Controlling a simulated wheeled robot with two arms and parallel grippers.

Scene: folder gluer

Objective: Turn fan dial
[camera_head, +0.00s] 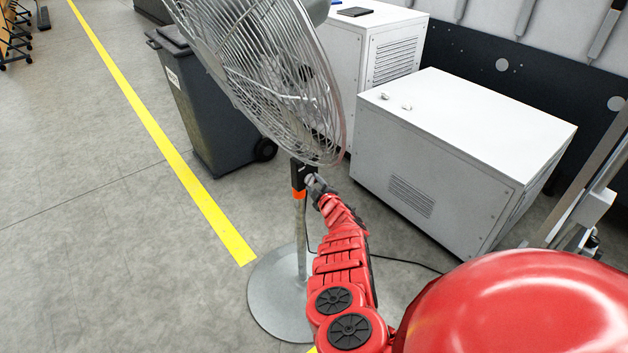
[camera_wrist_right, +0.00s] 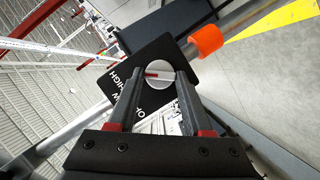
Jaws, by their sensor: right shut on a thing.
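A large metal pedestal fan (camera_head: 262,70) stands on a round grey base (camera_head: 280,295). Its black control box (camera_head: 298,172) sits on the pole below the cage, just above an orange collar (camera_head: 299,194). In the right wrist view the box is a black plate with white lettering (camera_wrist_right: 124,82), and a round silver dial (camera_wrist_right: 158,72) lies between the fingertips. My right gripper (camera_head: 314,181) is at the box; in the wrist view its fingers (camera_wrist_right: 160,80) are shut on the dial. The orange collar also shows there (camera_wrist_right: 206,41). My left gripper is out of view.
White cabinets (camera_head: 455,140) stand to the right of the fan, and a dark wheeled bin (camera_head: 215,115) stands behind it to the left. A black cable (camera_head: 400,261) runs over the floor. Floor left of the yellow line (camera_head: 165,140) is clear.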

